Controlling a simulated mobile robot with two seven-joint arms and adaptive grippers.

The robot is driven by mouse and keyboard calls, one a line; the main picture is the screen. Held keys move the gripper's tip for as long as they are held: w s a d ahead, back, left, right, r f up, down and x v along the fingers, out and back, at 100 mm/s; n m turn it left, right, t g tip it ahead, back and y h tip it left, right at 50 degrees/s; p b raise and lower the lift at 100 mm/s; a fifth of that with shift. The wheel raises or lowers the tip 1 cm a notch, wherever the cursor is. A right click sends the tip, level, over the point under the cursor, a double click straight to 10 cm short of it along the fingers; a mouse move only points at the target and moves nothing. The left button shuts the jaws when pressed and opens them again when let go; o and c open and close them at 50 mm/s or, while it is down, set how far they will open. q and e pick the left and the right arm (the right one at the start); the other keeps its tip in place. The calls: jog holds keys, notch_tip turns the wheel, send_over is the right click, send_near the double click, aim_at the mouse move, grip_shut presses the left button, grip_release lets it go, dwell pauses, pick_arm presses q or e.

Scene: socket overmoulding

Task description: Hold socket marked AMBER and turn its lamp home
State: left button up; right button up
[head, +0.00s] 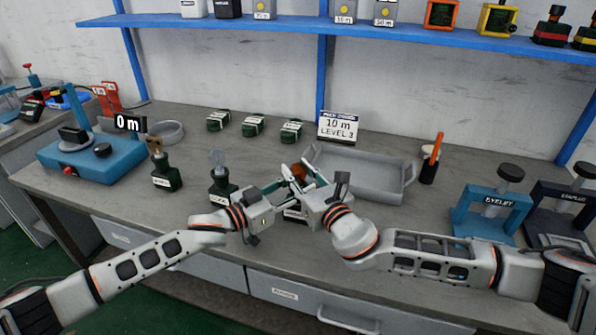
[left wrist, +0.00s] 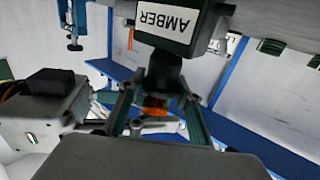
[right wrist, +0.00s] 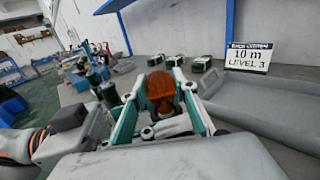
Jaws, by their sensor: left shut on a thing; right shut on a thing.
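The dark socket (left wrist: 162,70) has a white label reading AMBER and is held at its neck by my shut left gripper (left wrist: 155,100). In the head view its label (head: 294,213) shows low under the grippers. The orange lamp (right wrist: 160,88) sits between the fingers of my right gripper (right wrist: 158,100), which is shut on it. The lamp (head: 299,173) also shows in the head view, above the socket. My left gripper (head: 284,188) and right gripper (head: 304,184) meet there. The joint between lamp and socket is hidden, so I cannot tell how deep the lamp sits.
Two dark sockets (head: 166,174) (head: 219,182) with lamps stand left of my grippers. Several dark green blocks (head: 253,126) and a sign reading 10 m LEVEL 3 (head: 339,126) are behind. A grey tray (head: 366,186) lies just behind my right gripper. Presses (head: 490,205) stand right.

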jog(key=m+t+h, duration=0.1)
jog(key=m+h, duration=0.1)
jog(key=h, duration=0.1)
jog(key=shift+a+m+h, duration=0.1)
jog(key=shift+m+h, duration=0.2)
jog(key=shift+h, duration=0.1)
pick_arm(q)
jog(key=shift+s, duration=0.1)
pick_arm(e)
jog(key=shift+r+m+t+h, duration=0.1)
jog(key=shift+m+t+h, duration=0.4)
jog(key=shift+m+h, duration=1.05)
pick_arm(q)
jog(key=shift+f, duration=0.1)
pick_arm(e)
jog(key=shift+h, duration=0.65)
jog(key=o, duration=1.1)
jog(key=shift+s, duration=0.1)
jog(key=shift+s, duration=0.25)
jog(key=s, duration=1.1)
jog(key=shift+s+d, duration=0.15)
jog(key=shift+d, duration=0.05)
